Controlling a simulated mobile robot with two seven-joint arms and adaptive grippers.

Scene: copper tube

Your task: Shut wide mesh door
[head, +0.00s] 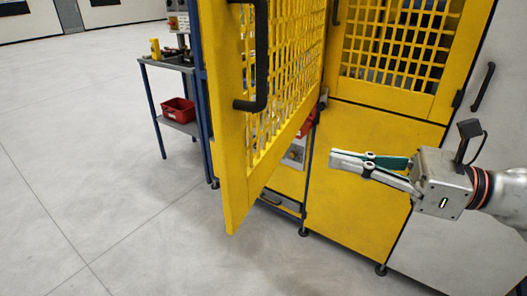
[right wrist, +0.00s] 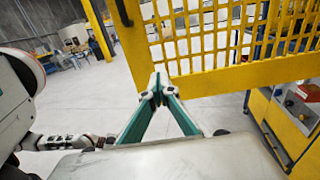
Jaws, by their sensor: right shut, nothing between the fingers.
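The wide mesh door (head: 228,130) is yellow with a black handle (head: 260,60) and stands open, swung out from the yellow machine enclosure toward me. Its bottom corner hangs above the floor. My right gripper (head: 333,158) is to the right of the door, shut and empty, with its fingers pointing left toward the door's lower part. In the right wrist view, the fingertips (right wrist: 158,86) meet in front of the door's lower frame (right wrist: 235,76); I cannot tell whether they touch it.
A closed yellow mesh panel (head: 395,97) and a lower yellow panel (head: 362,190) are behind my right gripper. A blue-legged stand (head: 150,105) with a red bin (head: 179,111) is beyond the door to the left. The grey floor (head: 90,180) on the left is clear.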

